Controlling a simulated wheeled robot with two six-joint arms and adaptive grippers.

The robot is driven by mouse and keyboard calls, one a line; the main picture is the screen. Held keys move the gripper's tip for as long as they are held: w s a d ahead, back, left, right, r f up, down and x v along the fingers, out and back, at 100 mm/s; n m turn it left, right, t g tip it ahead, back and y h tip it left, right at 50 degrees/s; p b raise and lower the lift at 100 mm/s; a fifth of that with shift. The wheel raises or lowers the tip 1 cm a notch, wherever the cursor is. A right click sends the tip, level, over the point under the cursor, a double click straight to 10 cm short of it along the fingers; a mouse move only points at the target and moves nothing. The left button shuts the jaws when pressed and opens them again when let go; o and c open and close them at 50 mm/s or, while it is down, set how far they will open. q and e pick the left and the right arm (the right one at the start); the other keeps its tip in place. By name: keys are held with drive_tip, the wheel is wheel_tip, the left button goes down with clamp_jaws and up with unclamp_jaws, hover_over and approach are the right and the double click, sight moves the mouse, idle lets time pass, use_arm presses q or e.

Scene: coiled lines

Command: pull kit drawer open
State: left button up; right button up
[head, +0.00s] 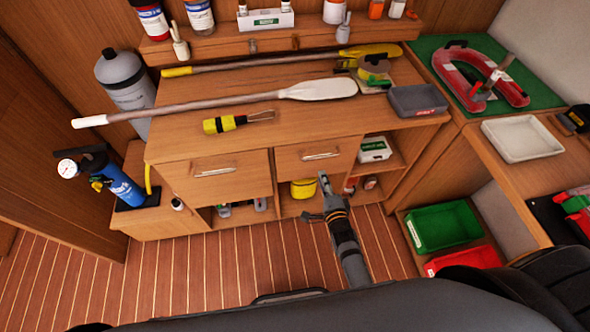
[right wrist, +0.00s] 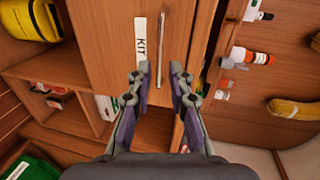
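The kit drawer (head: 341,160) is the right one of two wooden drawers under the countertop and looks shut. Its pale bar handle (head: 320,156) shows in the head view. In the right wrist view the drawer front (right wrist: 102,40) carries a white KIT label (right wrist: 140,40), with the bar handle (right wrist: 162,38) beside it. My right gripper (head: 318,196) is in front of and below this drawer. In the right wrist view its fingers (right wrist: 160,72) are apart and empty, pointing at the drawer front, with the handle in line with the gap. My left gripper is out of view.
The left drawer (head: 240,178) also looks shut. Open shelves below hold a yellow bag (head: 303,188) and a white first-aid-like box (head: 374,149). A green crate (head: 441,226) stands at right. Floor before the drawers is clear.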

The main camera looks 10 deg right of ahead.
sight(317, 157)
drive_tip(key=b+x, duration=0.1)
drive_tip(key=x, duration=0.2)
drive_tip(key=b+x, duration=0.2)
drive_tip(key=x, duration=0.2)
drive_tip(key=d+b+x, duration=0.1)
drive_tip(key=x, duration=0.2)
drive_tip(key=shift+w+f, duration=0.2)
drive_tip(key=shift+w, duration=0.3)
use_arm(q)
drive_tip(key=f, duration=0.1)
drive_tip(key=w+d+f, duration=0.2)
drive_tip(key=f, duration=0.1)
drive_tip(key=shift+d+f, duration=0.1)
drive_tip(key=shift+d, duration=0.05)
use_arm(e)
drive_tip(key=shift+a+r, duration=0.1)
drive_tip(key=shift+c, duration=0.2)
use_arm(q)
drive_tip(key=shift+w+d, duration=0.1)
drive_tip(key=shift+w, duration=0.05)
use_arm(e)
clamp_jaws()
